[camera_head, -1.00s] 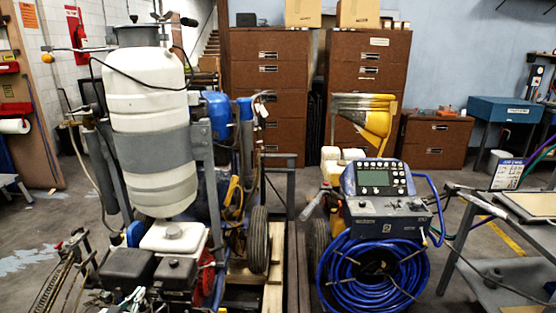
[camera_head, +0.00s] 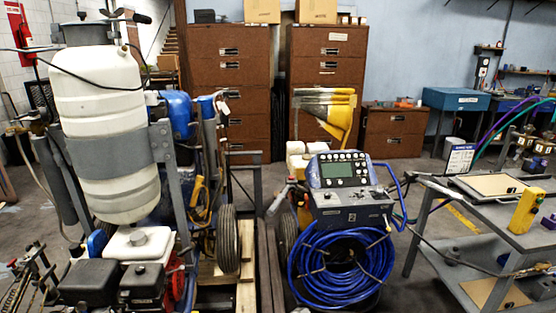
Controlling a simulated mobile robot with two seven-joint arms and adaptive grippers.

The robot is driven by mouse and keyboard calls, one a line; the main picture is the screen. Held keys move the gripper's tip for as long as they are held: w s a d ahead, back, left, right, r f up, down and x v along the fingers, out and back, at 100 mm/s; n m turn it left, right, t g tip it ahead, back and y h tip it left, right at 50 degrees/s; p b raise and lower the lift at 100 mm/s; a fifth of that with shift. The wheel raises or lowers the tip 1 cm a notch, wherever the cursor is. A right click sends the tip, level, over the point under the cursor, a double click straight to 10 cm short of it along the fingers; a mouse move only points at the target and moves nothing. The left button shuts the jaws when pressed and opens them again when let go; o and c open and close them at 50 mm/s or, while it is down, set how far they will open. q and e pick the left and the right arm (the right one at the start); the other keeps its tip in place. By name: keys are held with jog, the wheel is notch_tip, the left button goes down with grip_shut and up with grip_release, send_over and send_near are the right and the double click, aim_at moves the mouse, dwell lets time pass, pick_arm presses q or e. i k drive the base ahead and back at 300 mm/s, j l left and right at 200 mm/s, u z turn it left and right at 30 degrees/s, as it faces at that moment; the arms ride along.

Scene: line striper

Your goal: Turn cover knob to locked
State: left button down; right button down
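No part clearly marked as the cover knob can be made out. A blue-and-grey line striper (camera_head: 352,205) with a control panel (camera_head: 344,170) and a coiled blue hose (camera_head: 340,270) stands at the middle right. Small knobs on the panel are too small to read. On the grey cart (camera_head: 470,210) at the right lies a flat tan panel (camera_head: 487,186) with a small dark knob-like spot near its right side; whether this is the cover is unclear. Neither of my grippers is in view.
A second machine with a large white tank (camera_head: 105,130) stands at the left on a wooden pallet. A yellow handheld device (camera_head: 527,211) stands on the cart. Brown cabinets (camera_head: 228,90) line the back wall. Some floor is free between the striper and the cart.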

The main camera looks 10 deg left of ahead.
aim_at(140, 269)
jog(key=u, duration=1.35)
